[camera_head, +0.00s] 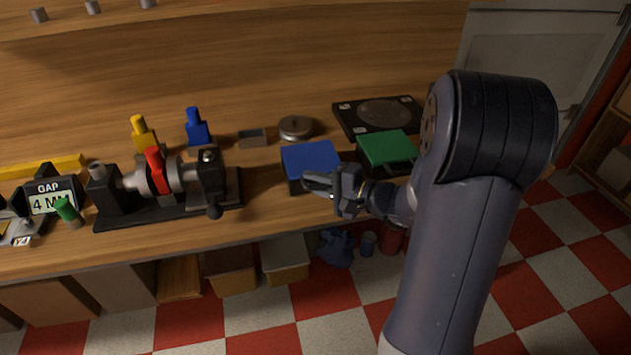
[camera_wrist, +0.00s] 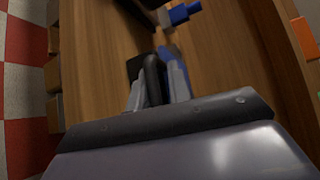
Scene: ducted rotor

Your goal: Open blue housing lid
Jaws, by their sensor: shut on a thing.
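The blue housing lid (camera_head: 310,156) lies flat on top of a dark box on the bench in the head view, and looks closed. My gripper (camera_head: 318,184) is at the front right edge of this box, coming in from the right. In the wrist view my gripper (camera_wrist: 155,88) is shut on a dark bar-like handle (camera_wrist: 151,70), with a finger on each side of it. A small blue part of the lid (camera_wrist: 167,50) shows just beyond the fingers. In the head view my gripper hides the handle and part of the box's front.
A green-lidded box (camera_head: 386,147) stands close on the right of the blue one. A round metal part (camera_head: 296,127) and a small grey tray (camera_head: 252,138) lie behind. A rotor rig (camera_head: 160,185) stands on the left. Bench space left of the blue box is clear.

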